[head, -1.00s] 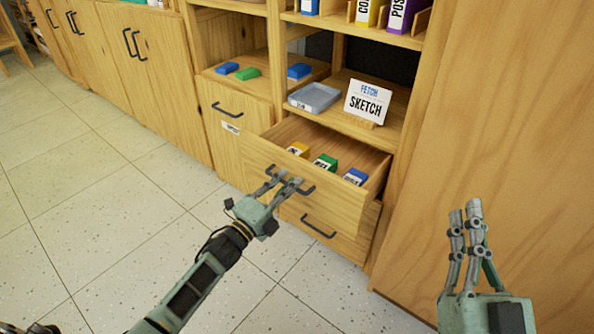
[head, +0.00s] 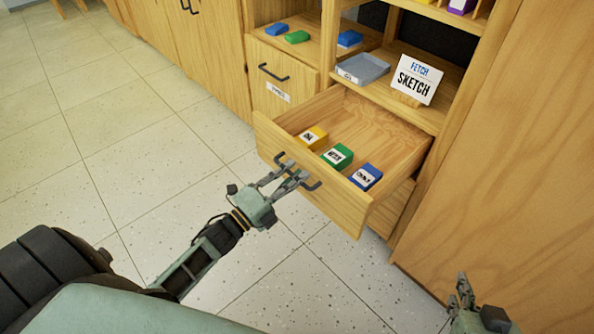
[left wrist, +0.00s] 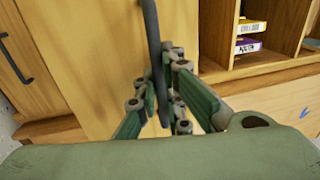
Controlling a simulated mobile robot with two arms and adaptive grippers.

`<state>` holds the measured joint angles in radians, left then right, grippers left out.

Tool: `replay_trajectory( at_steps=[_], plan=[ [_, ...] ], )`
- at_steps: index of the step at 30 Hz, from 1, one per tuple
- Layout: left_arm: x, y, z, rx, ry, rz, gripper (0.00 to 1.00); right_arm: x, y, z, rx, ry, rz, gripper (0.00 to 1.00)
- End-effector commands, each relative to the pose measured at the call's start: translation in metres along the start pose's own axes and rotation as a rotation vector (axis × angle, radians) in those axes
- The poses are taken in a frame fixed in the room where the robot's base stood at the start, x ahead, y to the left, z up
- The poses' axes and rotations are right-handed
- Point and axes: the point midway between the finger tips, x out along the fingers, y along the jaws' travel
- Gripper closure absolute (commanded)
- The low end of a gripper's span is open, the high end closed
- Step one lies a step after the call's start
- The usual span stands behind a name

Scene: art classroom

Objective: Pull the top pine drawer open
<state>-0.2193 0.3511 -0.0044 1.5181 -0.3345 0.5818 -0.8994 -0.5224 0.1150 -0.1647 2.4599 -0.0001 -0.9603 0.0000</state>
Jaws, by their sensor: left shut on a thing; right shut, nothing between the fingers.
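The top pine drawer (head: 318,187) stands pulled out of the cabinet in the head view. Inside it lie a yellow box (head: 313,138), a green box (head: 338,156) and a blue box (head: 366,177), each with a white label. My left gripper (head: 286,172) is shut on the drawer's dark bar handle (head: 311,186). In the left wrist view the handle (left wrist: 153,45) runs between the fingers (left wrist: 160,88). My right gripper (head: 462,290) is shut and empty at the lower right, apart from the drawer.
A lower drawer (head: 392,207) sits below, partly hidden. Above are a grey tray (head: 362,68) and a "FETCH SKETCH" sign (head: 416,78). A wooden panel (head: 500,170) stands close on the right. Tiled floor (head: 110,160) is clear on the left.

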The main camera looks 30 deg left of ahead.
Motion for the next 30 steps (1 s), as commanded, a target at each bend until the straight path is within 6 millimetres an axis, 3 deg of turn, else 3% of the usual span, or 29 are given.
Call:
replay_trajectory(
  at_steps=[8,9,15,25,30],
  plan=[
    [-0.001,0.002,0.000,0.000,-0.001,0.003,1.00,0.000,0.000,0.000,0.000,-0.001,0.000,1.00],
    [-0.001,0.002,0.000,0.000,-0.001,0.003,0.90,0.000,0.000,0.000,0.000,-0.001,0.001,1.00],
    [0.000,0.001,0.000,0.000,-0.001,0.002,0.73,0.000,0.000,0.000,0.000,0.000,0.001,1.00],
    [-0.002,0.001,0.000,0.000,-0.001,0.001,0.72,0.000,-0.001,0.000,0.000,0.000,-0.002,1.00],
    [-0.020,0.002,-0.001,-0.002,-0.001,0.004,0.72,0.000,-0.001,0.000,0.000,0.000,-0.001,1.00]
  ],
)
